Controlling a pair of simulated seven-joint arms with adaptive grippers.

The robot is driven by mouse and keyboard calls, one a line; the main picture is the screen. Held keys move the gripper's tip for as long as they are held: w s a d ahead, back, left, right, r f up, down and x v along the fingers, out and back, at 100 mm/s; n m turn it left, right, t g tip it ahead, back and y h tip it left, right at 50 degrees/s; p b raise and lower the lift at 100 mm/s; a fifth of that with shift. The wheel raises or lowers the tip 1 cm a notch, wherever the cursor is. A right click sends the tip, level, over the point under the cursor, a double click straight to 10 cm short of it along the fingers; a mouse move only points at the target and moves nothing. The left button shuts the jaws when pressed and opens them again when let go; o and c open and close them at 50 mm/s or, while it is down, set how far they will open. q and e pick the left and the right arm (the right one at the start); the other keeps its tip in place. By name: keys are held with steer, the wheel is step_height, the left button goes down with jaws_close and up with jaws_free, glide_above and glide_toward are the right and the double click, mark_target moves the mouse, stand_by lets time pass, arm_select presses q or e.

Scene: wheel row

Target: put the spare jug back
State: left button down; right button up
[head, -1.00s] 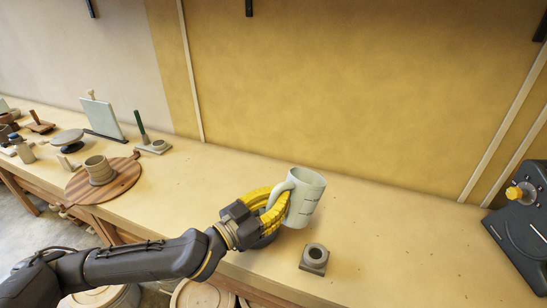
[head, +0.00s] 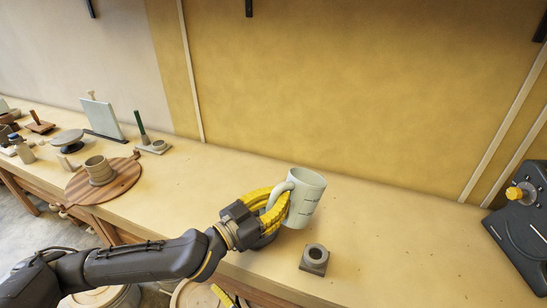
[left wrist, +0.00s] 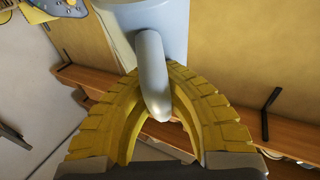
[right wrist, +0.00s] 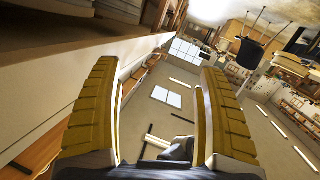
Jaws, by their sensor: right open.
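A pale grey-green jug (head: 308,200) with small dark marks on its side is upright in the middle of the head view. My left gripper (head: 277,203) is shut on its handle from the left, its yellow fingers closed around the handle. In the left wrist view the jug's handle (left wrist: 153,75) runs down between the fingers, with part of the jug's body above. I cannot tell whether the jug's base touches the bench. My right gripper (right wrist: 158,70) is open, with nothing between its fingers in the right wrist view.
On the bench (head: 420,260), a small square block with a round collar (head: 315,258) sits just in front of the jug. A dark machine with a yellow knob (head: 525,225) is at the right. A round wooden board (head: 125,180) bears a clay pot at the left. The bench right of the jug is clear.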

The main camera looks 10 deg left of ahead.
steer(key=s+a+r+n+g+y, duration=0.2)
steer(key=s+r+n+g, duration=0.15)
steer(key=r, duration=0.45)
steer(key=s+a+r+n+g+y, duration=0.2)
steer(key=r+g, duration=0.2)
steer(key=r, duration=0.4)
steer(key=s+d+r+n+g+h, duration=0.2)
steer(key=s+r+n+g, duration=0.2)
steer(key=s+r+g, duration=0.3)
steer(key=s+d+f+g+h, duration=0.1)
steer(key=s+d+h, duration=0.2)
steer(key=d+h, duration=0.4)
steer(key=s+d+g+h, duration=0.1)
steer(key=s+d+h, duration=0.25)
steer(key=d, duration=0.45)
steer(key=w+d+r+m+t+h, duration=0.1)
steer(key=w+d+r+m, duration=0.1)
steer(key=d+r, duration=0.45)
steer(key=w+d+r+m+t+h, duration=0.1)
steer(key=w+d+r+m+h, duration=0.15)
steer(key=d+r, duration=0.45)
step_height(320, 180, up, 16)
steer(key=r+n+t+h, duration=0.1)
steer(key=n+t+h, duration=0.4)
steer(key=t, duration=0.7)
glide_above(285, 183)
steer(key=s+a, duration=0.2)
steer(key=s, duration=0.2)
steer(key=x, duration=1.2)
steer(key=shift+r, duration=0.1)
